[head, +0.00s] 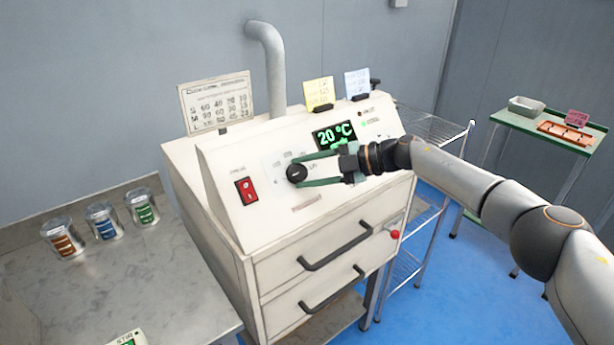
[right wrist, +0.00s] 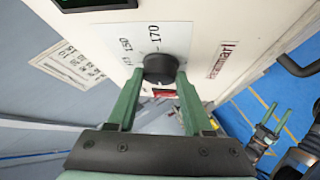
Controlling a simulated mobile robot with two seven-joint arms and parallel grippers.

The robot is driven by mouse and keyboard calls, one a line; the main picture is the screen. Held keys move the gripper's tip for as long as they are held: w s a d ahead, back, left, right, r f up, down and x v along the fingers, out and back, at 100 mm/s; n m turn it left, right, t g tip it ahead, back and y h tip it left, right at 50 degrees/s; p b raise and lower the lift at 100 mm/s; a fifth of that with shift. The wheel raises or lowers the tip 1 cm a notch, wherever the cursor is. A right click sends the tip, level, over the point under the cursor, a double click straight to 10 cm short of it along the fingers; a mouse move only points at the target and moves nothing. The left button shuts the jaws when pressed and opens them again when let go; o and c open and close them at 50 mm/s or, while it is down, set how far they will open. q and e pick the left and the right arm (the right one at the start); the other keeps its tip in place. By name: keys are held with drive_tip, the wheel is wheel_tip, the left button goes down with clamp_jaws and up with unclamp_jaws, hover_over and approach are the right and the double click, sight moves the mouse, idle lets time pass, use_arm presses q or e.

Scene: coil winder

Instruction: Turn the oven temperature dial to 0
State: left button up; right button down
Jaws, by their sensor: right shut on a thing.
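The oven temperature dial (head: 295,173) is a round black knob on the sloped front panel of the cream oven. My right gripper (head: 304,171) reaches it from the right, with one green finger above and one below, and is shut on it. The right wrist view shows the dial (right wrist: 160,68) between the fingertips, with printed numbers such as 150 and 170 around it. The dial's pointer cannot be made out clearly. The green display (head: 335,135) reads 20 °C. My left gripper (right wrist: 272,118) shows in the right wrist view, empty with its fingers apart.
A red power switch (head: 246,190) sits left of the dial. Drawers with black handles (head: 335,247) are below the panel. Several cans (head: 103,221) stand on the left bench. A wire rack (head: 430,130) and green table (head: 510,120) stand right.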

idle(0.5)
drive_tip(key=shift+c, duration=1.5)
unclamp_jaws()
drive_tip(key=shift+a, duration=0.1)
drive_tip(key=v, duration=1.2)
drive_tip(key=shift+d+r+b, duration=0.15)
drive_tip(key=shift+d+b, duration=0.15)
drive_tip(key=shift+b, duration=0.05)
